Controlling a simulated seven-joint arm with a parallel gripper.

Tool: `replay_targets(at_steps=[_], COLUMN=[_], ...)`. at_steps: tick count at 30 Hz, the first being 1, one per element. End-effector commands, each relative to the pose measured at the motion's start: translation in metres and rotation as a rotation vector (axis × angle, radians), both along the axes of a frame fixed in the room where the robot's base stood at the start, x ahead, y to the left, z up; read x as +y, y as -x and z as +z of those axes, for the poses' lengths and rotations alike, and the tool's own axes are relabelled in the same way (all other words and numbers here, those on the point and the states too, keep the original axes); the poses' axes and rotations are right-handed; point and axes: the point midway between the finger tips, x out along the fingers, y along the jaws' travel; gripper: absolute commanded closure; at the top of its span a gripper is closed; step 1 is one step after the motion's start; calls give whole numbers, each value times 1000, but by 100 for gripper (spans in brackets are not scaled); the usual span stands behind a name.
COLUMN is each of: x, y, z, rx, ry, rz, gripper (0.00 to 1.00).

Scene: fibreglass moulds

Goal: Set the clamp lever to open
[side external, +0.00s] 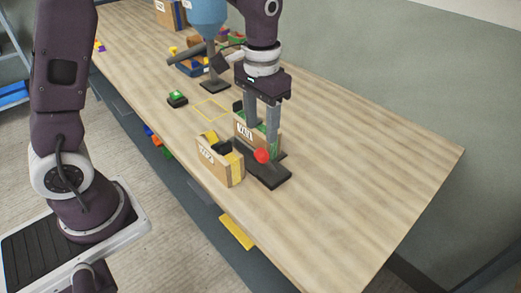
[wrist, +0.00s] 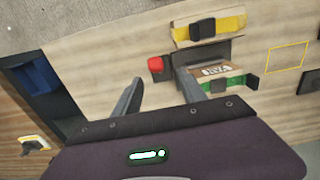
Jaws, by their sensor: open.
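The clamp shows as a dark base (side external: 268,176) with a red knob (side external: 262,156) on the table, between the two moulds and my gripper. In the wrist view the red knob (wrist: 155,64) lies just beyond the gap between my fingertips. The lever's arm is mostly hidden, so I cannot tell its setting. My gripper (side external: 262,138) is open and points down at the clamp, with one finger close to the knob. In the wrist view its fingers (wrist: 158,80) are apart with nothing held between them. I cannot tell whether a finger touches the knob.
A yellow-striped mould (side external: 220,165) stands left of the clamp, and a green-striped mould (side external: 244,129) stands behind it, close to my fingers. A yellow square outline (side external: 210,109) and a green button (side external: 177,96) lie farther back. The right side of the wooden table (side external: 370,150) is clear.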

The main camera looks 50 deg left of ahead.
Motion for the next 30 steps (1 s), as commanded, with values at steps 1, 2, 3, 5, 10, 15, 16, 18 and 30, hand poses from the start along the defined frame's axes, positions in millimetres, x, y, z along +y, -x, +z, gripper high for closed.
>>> replay_targets(at_steps=[1,2,3,5,10,15,16,18,30], x=[-6,-8,-8,-7,-7,-7,-7,-7,-7], y=[7,8,8,8,8,7,7,6,6], z=[-5,-9,-16,-28,-59,-71,-71,-71,-71], rx=[3,3,5,6,5,2,2,1,1], ry=[-1,-1,-1,-1,0,0,0,0,0], rz=[0,1,3,4,4,4,4,3,3], gripper=[51,51,51,51,51,51,51,51,100])
